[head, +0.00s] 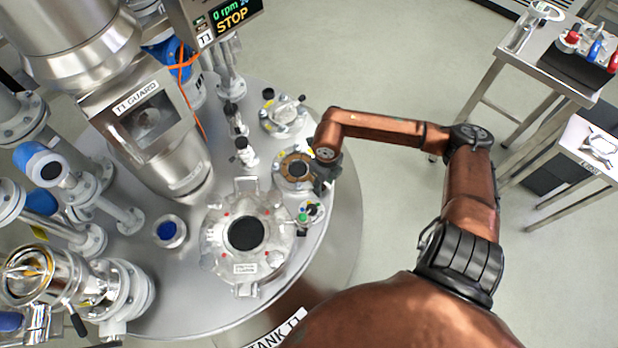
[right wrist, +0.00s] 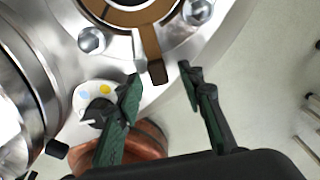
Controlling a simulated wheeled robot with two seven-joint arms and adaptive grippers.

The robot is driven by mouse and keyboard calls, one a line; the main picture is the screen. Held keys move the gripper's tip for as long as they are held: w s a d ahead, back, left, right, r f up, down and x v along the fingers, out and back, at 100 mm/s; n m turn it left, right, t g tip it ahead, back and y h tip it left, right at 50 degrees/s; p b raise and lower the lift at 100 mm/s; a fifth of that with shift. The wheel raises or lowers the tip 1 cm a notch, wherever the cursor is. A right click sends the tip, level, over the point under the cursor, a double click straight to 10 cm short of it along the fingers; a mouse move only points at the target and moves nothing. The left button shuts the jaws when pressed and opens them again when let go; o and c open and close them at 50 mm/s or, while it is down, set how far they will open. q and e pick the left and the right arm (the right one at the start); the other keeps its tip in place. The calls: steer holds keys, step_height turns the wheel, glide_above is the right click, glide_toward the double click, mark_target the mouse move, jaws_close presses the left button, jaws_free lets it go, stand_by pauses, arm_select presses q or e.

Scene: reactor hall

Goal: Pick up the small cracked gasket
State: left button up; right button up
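The small gasket is a brown ring with a dark centre (head: 286,168), lying on a small round metal flange (head: 283,181) near the right edge of the tank lid. In the right wrist view the brown ring (right wrist: 128,17) is cut off at the top; its narrow tab (right wrist: 152,55) sticks out past the flange edge. My right gripper (head: 324,178) is at the right side of the flange. My left gripper is not in view.
A large flanged cover (head: 218,243) and a small coloured-button fitting (head: 314,211) sit close to the gasket's flange. A valve (head: 243,155) stands left of it. The T1 guard (head: 150,125) rises further left. Tool tables (head: 508,45) stand far right; floor between is clear.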

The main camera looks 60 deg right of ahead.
jaws_close()
stand_by(0.4)
steer(key=shift+r, duration=0.2)
